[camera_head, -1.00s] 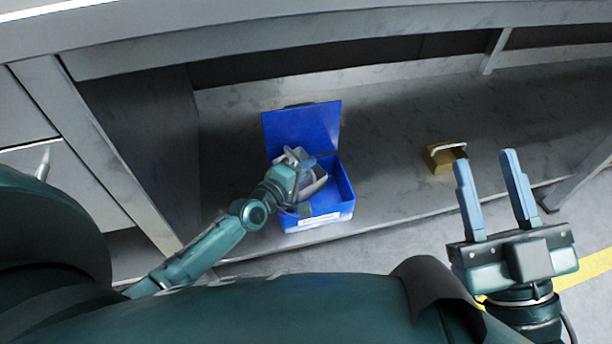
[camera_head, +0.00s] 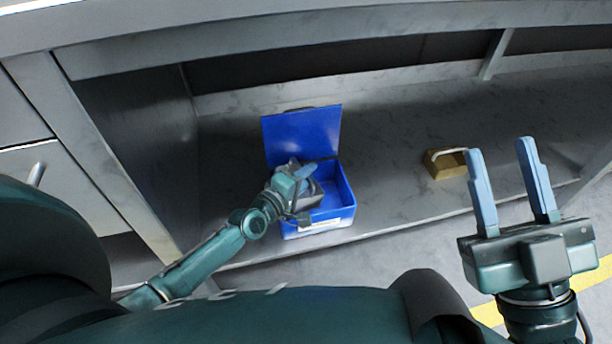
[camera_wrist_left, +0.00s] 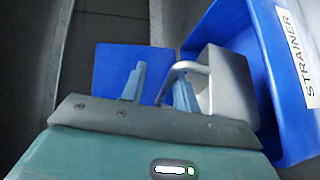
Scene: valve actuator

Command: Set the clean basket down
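A pale grey basket (camera_wrist_left: 231,85) with a bar handle (camera_wrist_left: 187,68) is in the blue box (camera_wrist_left: 210,25) labelled STRAINER in the left wrist view. In the head view the basket (camera_head: 313,193) is partly hidden by my left gripper (camera_head: 304,179), inside the open blue box (camera_head: 335,213). My left gripper (camera_wrist_left: 160,78) has its fingers apart at the handle; one finger overlaps the handle loop, and no firm grip shows. A tan basket (camera_head: 447,164) with a pale handle stands on the shelf to the right. My right gripper (camera_head: 510,178) is open and empty.
The blue box's raised lid (camera_head: 301,136) stands at its back. The grey shelf (camera_head: 395,185) is clear between the box and the tan basket. A bench edge (camera_head: 330,50) runs above, and a side panel (camera_head: 135,150) bounds the left.

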